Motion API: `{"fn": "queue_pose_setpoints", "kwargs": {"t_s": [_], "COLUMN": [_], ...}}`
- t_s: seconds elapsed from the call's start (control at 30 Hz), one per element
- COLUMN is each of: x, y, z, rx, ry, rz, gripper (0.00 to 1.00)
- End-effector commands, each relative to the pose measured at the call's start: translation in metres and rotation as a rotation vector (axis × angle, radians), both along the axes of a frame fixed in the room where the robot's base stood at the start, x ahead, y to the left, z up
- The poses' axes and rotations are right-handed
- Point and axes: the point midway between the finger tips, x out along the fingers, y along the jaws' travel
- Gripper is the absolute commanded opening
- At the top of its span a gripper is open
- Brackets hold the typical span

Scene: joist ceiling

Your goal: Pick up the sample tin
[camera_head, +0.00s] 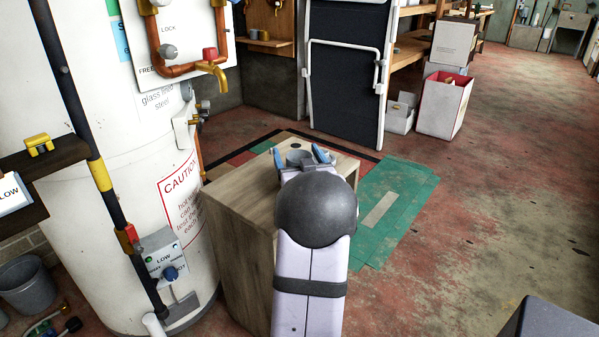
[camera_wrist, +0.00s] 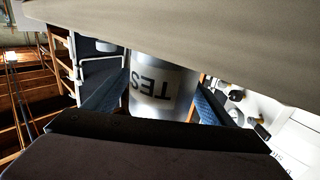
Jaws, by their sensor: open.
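The sample tin is a grey metal cylinder (camera_wrist: 165,75) with dark letters "TES", upside down in the wrist view. In the head view its round top (camera_head: 298,157) shows beyond my wrist, on the wooden cabinet (camera_head: 240,215). My gripper (camera_head: 301,156) is open, with one blue finger on each side of the tin. In the wrist view the gripper (camera_wrist: 158,92) also has the tin between its blue fingers. I cannot tell whether either finger touches it. My wrist hides the tin's lower part in the head view.
A white water tank (camera_head: 110,200) with pipes and a brass tap (camera_head: 213,72) stands close at left of the cabinet. A folded dark panel with a white frame (camera_head: 345,75) stands behind. The green floor patch (camera_head: 400,195) and red floor at right are open.

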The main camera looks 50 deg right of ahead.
Motion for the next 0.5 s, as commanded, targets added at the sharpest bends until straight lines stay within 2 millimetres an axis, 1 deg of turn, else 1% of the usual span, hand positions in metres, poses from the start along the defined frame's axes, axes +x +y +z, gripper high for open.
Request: {"fn": "queue_pose_setpoints", "kwargs": {"t_s": [0.1,0.33,0.37,0.4,0.47,0.5], "x": [0.0049,0.0053,0.0053,0.0053,0.0052,0.0052], "y": [-0.0034,-0.0037,-0.0037,-0.0037,-0.0038,-0.0038], "z": [-0.0005,-0.0001,-0.0001,-0.0001,0.0000,0.0000], "rx": [0.000,0.001,0.001,0.001,0.001,0.001], "ry": [0.000,0.001,0.001,0.001,0.001,0.001], "rz": [0.001,0.000,0.000,0.000,0.000,0.000], "gripper": [0.77,0.77,0.74,0.65,0.50,0.41]}}
